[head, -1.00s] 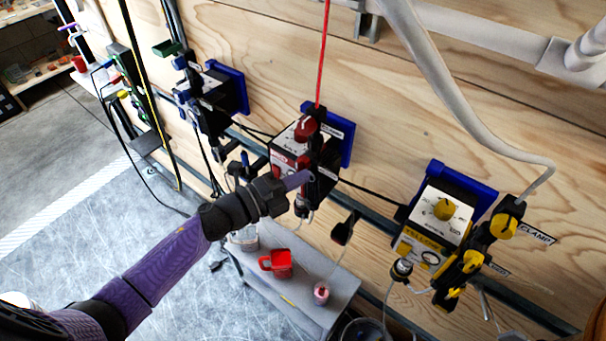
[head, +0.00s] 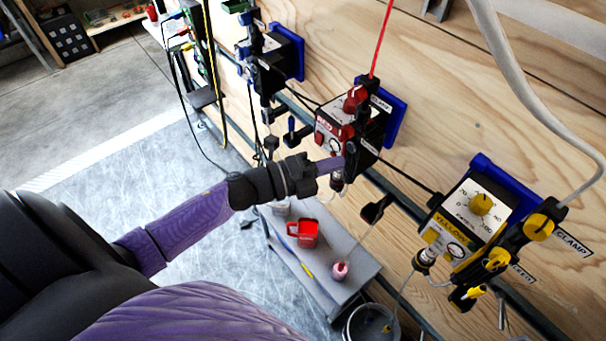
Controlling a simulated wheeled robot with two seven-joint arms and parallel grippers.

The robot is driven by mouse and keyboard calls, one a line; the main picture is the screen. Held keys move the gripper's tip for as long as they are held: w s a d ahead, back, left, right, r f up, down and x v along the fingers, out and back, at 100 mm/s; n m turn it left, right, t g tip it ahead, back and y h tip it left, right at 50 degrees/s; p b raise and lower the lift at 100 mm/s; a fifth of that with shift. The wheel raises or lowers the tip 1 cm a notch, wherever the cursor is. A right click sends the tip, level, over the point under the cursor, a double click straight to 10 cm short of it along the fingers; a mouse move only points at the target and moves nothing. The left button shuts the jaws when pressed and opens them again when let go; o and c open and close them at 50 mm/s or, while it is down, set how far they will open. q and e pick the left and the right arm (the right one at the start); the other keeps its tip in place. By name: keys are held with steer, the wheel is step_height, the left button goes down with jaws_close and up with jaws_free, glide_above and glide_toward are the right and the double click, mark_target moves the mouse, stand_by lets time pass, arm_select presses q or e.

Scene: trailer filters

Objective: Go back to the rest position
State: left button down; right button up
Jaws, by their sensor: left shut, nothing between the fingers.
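My left gripper (head: 337,166) reaches in from the left at the end of my purple and black arm. Its fingers are closed together with nothing seen between them. It is in front of the lower part of the red-marked filter unit (head: 345,125) on the plywood wall; whether it touches the unit I cannot tell. My right gripper is not in view.
A yellow-marked unit (head: 470,220) hangs at right, a blue-marked one (head: 275,60) further left. Below stands a grey bench (head: 345,295) with a red mug (head: 304,233) and a pink-topped bottle (head: 340,271). A bucket (head: 370,325) stands beside it. Floor at left is clear.

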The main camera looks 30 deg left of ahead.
arm_select(q)
steer(key=v, duration=0.6)
steer(key=s+a+f+n+g+y+b, duration=0.1)
steer(key=s+a+f+n+y+b, duration=0.25)
steer(key=f, duration=0.75)
steer(key=s+f+n+g+y+b, duration=0.1)
steer(key=s+f+n+y+b, duration=0.2)
steer(key=f+n, duration=0.6)
steer(key=s+a+f+n+g+y+b, duration=0.1)
steer(key=a+f+n+y+b, duration=0.2)
steer(key=f, duration=1)
steer(key=s+d+f+n+g+y+b, duration=0.1)
steer(key=s+d+f+n+g+b, duration=0.2)
steer(key=s+f, duration=0.6)
steer(key=s+d+f+n+g+y+b, duration=0.1)
steer(key=s+d+f+n+g+b, duration=0.3)
steer(key=s+f+g, duration=0.3)
steer(key=s+d+f+n, duration=0.1)
steer(key=s+f, duration=0.2)
steer(key=s, duration=0.4)
steer(key=shift+s+f, duration=0.2)
steer(key=shift+s, duration=0.05)
steer(key=shift+d, duration=0.1)
